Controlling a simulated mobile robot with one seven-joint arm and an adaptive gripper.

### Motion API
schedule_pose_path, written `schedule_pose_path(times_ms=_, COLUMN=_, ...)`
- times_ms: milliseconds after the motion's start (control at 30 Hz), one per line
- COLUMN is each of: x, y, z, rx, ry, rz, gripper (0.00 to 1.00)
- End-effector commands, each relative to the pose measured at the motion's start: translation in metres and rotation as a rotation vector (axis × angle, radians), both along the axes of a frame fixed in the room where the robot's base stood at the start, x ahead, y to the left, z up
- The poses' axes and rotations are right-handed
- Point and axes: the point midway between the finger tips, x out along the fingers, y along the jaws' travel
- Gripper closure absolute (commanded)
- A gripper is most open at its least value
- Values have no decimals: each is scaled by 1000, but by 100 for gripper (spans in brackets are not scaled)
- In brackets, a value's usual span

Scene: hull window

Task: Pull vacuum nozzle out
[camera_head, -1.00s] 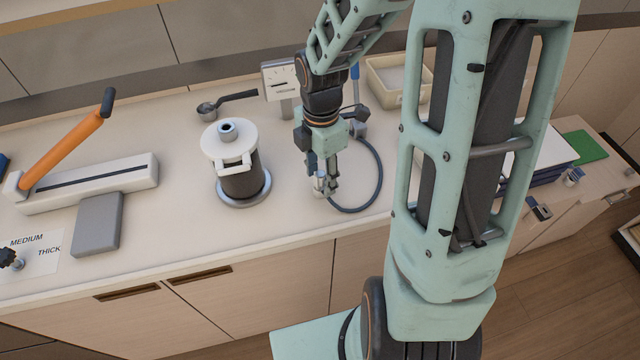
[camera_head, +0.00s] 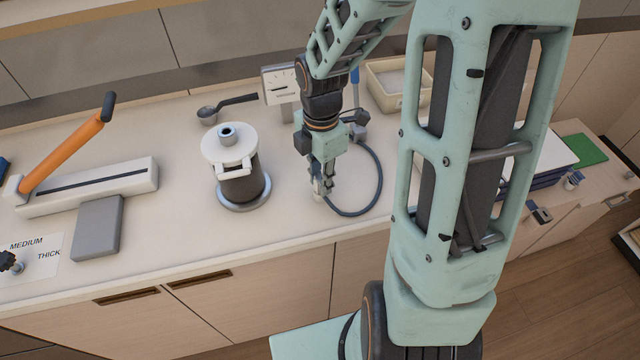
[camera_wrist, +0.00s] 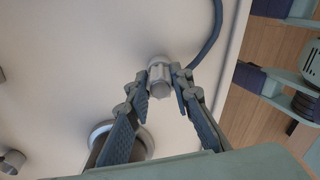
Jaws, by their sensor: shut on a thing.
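The vacuum nozzle (camera_wrist: 159,78) is a small light-grey fitting with a dark blue hose (camera_head: 379,180) joined to it. My gripper (camera_wrist: 161,88) is shut on the nozzle in the wrist view. In the head view my gripper (camera_head: 322,190) points down at the counter, right of the canister, and its fingers mostly hide the nozzle. The hose curves from the nozzle to the right and back up to a small grey fitting (camera_head: 359,132). I cannot tell whether the nozzle touches the counter.
A dark canister with a white lid (camera_head: 228,142) stands left of my gripper on a round metal base. A ladle (camera_head: 208,114), a dial gauge (camera_head: 280,84) and a cream bin (camera_head: 388,82) are behind. Counter in front is clear.

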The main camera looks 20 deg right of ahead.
Motion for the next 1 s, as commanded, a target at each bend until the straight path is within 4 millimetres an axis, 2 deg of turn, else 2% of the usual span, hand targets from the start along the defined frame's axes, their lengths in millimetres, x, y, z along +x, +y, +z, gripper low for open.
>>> schedule_pose_path(times_ms=1000, x=0, y=0, z=12, rx=0, ry=0, rz=0, gripper=100)
